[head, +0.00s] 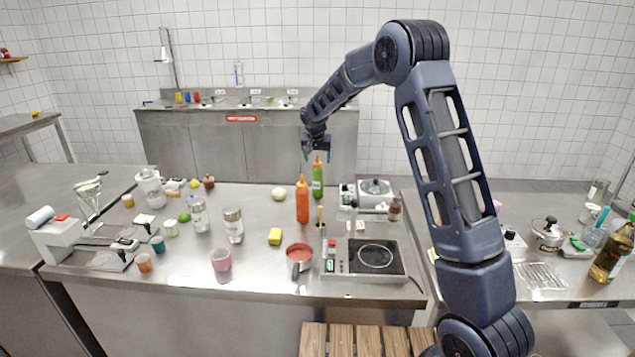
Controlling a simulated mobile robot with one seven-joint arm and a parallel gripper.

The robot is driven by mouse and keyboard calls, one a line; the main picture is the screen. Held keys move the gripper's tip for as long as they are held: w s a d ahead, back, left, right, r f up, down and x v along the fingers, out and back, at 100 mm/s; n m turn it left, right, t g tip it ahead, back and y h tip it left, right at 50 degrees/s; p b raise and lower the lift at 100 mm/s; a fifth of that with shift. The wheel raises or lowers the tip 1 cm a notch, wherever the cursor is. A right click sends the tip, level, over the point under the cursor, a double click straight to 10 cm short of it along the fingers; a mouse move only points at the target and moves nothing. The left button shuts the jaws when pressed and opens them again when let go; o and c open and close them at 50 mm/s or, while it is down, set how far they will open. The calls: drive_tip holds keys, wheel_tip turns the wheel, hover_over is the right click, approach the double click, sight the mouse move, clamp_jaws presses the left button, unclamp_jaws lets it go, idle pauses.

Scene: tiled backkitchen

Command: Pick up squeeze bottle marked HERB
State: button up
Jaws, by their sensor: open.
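A green squeeze bottle (317,180) with an orange nozzle stands upright on the steel counter. An orange-red squeeze bottle (302,202) stands just to its left and nearer to me. I cannot read a HERB marking on either bottle at this size. My gripper (317,156) is open and points down over the green bottle, with the nozzle tip showing around the level of its fingertips. I cannot tell whether the fingers touch the nozzle. Nothing is held.
An induction hob (375,257), a red saucepan (300,254) and a kitchen scale (374,190) stand near the bottles.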

sight(317, 162)
drive_tip(key=shift+x, duration=2.65)
drive_tip(key=shift+a, duration=0.2)
drive_tip(key=shift+c, duration=0.4)
clamp_jaws()
